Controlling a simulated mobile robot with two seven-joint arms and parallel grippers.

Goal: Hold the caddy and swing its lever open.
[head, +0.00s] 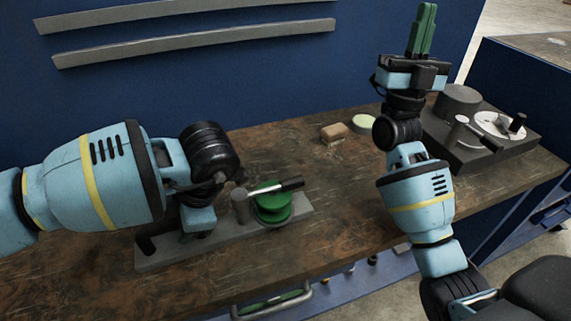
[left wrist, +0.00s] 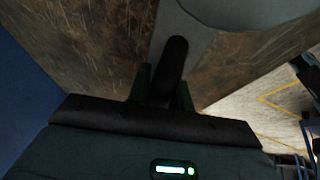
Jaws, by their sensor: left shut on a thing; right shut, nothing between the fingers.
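The caddy is a long grey plate (head: 290,213) on the workbench with a green spool-like part (head: 272,207) and a grey post (head: 239,207). Its lever (head: 286,187), with a dark grip, reaches from the post over the green part, pointing right. A black handle (head: 147,244) shows at the plate's left end. In the left wrist view, my left gripper (left wrist: 161,85) is shut on this black handle (left wrist: 174,58); in the head view my arm hides its fingers. My right gripper (head: 422,30) is shut and empty, fingers pointing up, far from the caddy.
A dark stand (head: 462,150) with a grey cylinder, a lever and a white disc sits at the bench's right end. A brown block (head: 334,132) and a pale green disc (head: 363,123) lie at the back. The bench right of the caddy (head: 345,200) is clear. A blue wall rises behind.

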